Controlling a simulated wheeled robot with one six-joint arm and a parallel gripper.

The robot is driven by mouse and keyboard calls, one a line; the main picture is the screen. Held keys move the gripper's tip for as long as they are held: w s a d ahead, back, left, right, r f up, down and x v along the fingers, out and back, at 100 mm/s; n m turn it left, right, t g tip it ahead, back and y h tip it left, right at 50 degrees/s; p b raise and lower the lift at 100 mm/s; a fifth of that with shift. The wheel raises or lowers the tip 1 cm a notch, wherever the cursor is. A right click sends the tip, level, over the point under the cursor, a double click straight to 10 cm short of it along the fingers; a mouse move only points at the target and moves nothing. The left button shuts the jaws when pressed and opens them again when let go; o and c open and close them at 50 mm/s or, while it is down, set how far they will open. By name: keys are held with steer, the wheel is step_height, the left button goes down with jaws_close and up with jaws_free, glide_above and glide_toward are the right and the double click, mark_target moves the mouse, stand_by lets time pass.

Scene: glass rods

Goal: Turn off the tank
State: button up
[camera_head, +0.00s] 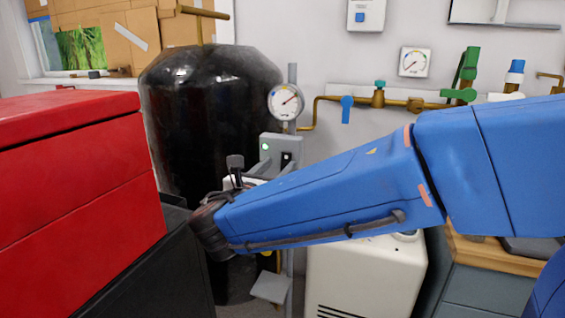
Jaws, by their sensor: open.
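The tank (205,105) is a large, glossy black upright cylinder behind my arm, left of centre. A grey control box (270,144) with a lit green light and a small dark switch (286,159) is on a grey post beside the tank. A round gauge (286,102) sits above the box. My gripper (277,166) is open, with its grey fingers just in front of the box, near the switch. I cannot tell whether they touch it. My blue arm hides the post below the box and part of the tank's lower side.
A red cabinet (75,175) fills the left foreground, close to my wrist. A white appliance (365,275) stands below my arm. A brass pipe (415,104) with blue and green valve handles runs along the wall. A grey counter with a wooden top (465,253) is at right.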

mark_target(286, 158)
steer(key=shift+x, duration=1.9)
